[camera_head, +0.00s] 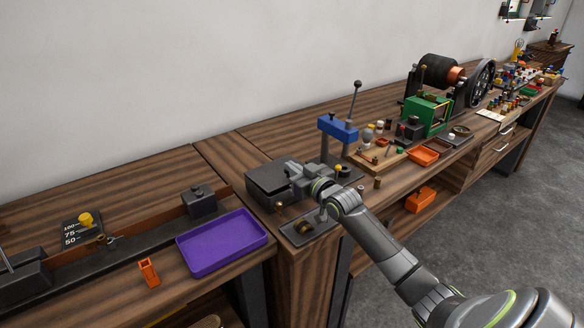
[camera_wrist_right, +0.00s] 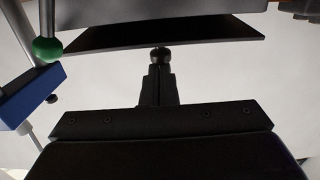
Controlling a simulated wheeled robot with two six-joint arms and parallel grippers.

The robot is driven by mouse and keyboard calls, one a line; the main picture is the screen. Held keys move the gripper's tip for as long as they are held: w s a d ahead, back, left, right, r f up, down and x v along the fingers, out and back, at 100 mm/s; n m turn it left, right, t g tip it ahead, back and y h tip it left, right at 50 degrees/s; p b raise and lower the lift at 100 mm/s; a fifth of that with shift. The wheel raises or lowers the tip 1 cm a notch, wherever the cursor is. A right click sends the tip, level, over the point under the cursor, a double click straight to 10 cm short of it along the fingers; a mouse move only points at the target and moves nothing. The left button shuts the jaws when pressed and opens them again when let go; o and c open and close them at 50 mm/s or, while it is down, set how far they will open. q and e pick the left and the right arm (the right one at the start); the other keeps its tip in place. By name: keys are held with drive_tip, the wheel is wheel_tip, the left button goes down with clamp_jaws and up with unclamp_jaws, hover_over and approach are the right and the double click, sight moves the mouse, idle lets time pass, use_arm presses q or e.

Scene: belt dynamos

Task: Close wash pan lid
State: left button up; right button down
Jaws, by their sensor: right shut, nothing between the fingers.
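A dark, low, box-like pan (camera_head: 268,180), which I take to be the wash pan, stands near the bench corner in the head view. Its flat dark top looks level, but my right gripper (camera_head: 291,170) covers its right side. I cannot tell how far the lid is open. In the right wrist view, a dark flat plate (camera_wrist_right: 160,37), likely the lid, spans the top. My right gripper's narrow fingers (camera_wrist_right: 158,72) are together and empty just below it. A small dark round knob (camera_wrist_right: 160,54) is at their tip; contact is unclear. My left gripper is out of view.
A blue press (camera_head: 338,127) with a lever stands behind and right of the pan. A small dark tray (camera_head: 297,240) lies in front. A purple tray (camera_head: 222,243) sits to the left. An orange bin (camera_head: 423,156) and green machine (camera_head: 427,115) stand farther right.

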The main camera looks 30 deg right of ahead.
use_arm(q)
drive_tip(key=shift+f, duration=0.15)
use_arm(e)
drive_tip(key=shift+f, duration=0.2)
idle(0.3)
drive_tip(key=shift+r+p, duration=0.5)
drive_tip(key=shift+r, duration=0.15)
wheel_tip(320, 180, up, 4)
drive_tip(key=p, duration=0.3)
drive_tip(key=shift+f, duration=0.2)
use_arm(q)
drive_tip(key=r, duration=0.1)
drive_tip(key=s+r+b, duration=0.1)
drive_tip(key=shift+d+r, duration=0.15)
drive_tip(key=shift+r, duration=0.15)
use_arm(e)
drive_tip(key=s+f, duration=0.4)
drive_tip(key=s, duration=0.5)
drive_tip(key=shift+s+d, duration=0.3)
drive_tip(key=shift+d, duration=0.1)
drive_tip(key=shift+f, duration=0.15)
